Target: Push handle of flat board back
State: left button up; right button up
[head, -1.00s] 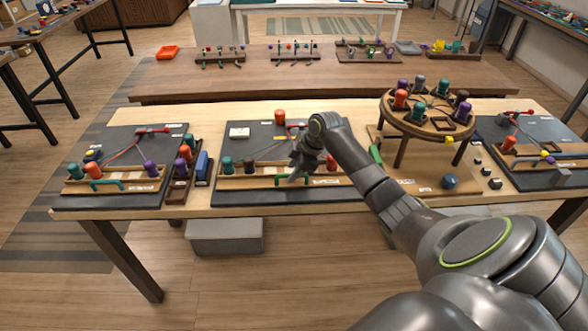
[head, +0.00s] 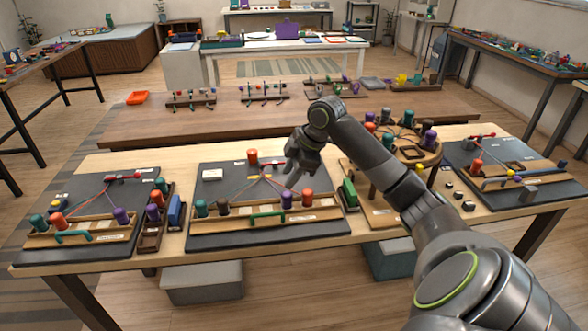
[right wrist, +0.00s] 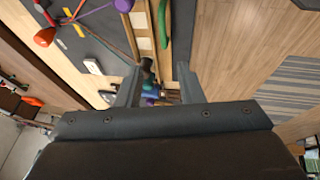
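The flat dark board (head: 215,187) lies in the middle of the near table. A wooden rail with coloured pegs runs along its front, and the green handle (head: 267,217) is at the rail's middle. Strands run from the rail towards a red peg (head: 252,157) at the back. My right gripper (head: 297,176) hangs above the board's right part, behind and apart from the handle. In the right wrist view its fingers (right wrist: 160,88) are spread with nothing clearly held, and the green handle (right wrist: 163,22) shows beyond them. My left gripper is not in view.
Similar boards lie at the left (head: 85,195) and right (head: 495,165) of the table. A round peg stand (head: 400,140) is right of the middle board. A blue block (head: 175,212) and a green block (head: 349,193) stand beside it.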

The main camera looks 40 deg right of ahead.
jog(key=shift+v, duration=1.05)
